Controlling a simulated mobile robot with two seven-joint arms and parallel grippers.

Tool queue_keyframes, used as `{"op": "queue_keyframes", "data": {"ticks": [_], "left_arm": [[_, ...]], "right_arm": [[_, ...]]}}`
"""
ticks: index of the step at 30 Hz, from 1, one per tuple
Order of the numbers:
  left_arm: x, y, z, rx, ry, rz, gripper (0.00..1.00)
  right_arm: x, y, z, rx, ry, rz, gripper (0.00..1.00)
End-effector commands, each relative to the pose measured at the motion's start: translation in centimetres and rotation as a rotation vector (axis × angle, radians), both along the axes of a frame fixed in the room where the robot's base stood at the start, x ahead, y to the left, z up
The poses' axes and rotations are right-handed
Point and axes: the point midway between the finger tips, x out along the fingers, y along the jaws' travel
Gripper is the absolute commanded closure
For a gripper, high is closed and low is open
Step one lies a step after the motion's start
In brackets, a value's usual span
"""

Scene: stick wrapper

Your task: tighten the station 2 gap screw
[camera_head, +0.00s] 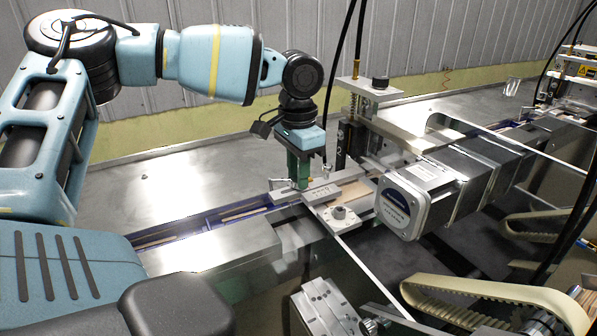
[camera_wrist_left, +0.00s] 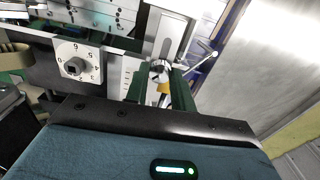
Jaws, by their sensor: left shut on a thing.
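My left gripper (camera_head: 300,181) reaches down from above onto the machine's rail near the middle of the head view. In the left wrist view its two green fingers (camera_wrist_left: 161,90) are closed around a small screw (camera_wrist_left: 160,70) with a silver head and a brass-coloured part. A thin lever with a pale ball end (camera_wrist_left: 213,53) sticks out beside the fingers. My right gripper is not in view.
A white numbered dial (camera_wrist_left: 75,60) with a dark square knob sits beside the screw. A grey motor (camera_head: 405,205) and beige belts (camera_head: 480,290) lie to the right. The metal table (camera_head: 190,180) at left is clear.

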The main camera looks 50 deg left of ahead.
Motion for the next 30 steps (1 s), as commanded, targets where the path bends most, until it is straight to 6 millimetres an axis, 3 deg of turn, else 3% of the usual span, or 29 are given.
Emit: {"op": "queue_keyframes", "data": {"ticks": [18,30], "left_arm": [[0.0,0.0,0.02,0.0,0.0,-0.55,0.98],[0.0,0.02,0.03,0.0,0.0,-0.732,0.98]], "right_arm": [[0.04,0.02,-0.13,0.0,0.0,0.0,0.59],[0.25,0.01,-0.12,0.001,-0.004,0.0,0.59]]}}
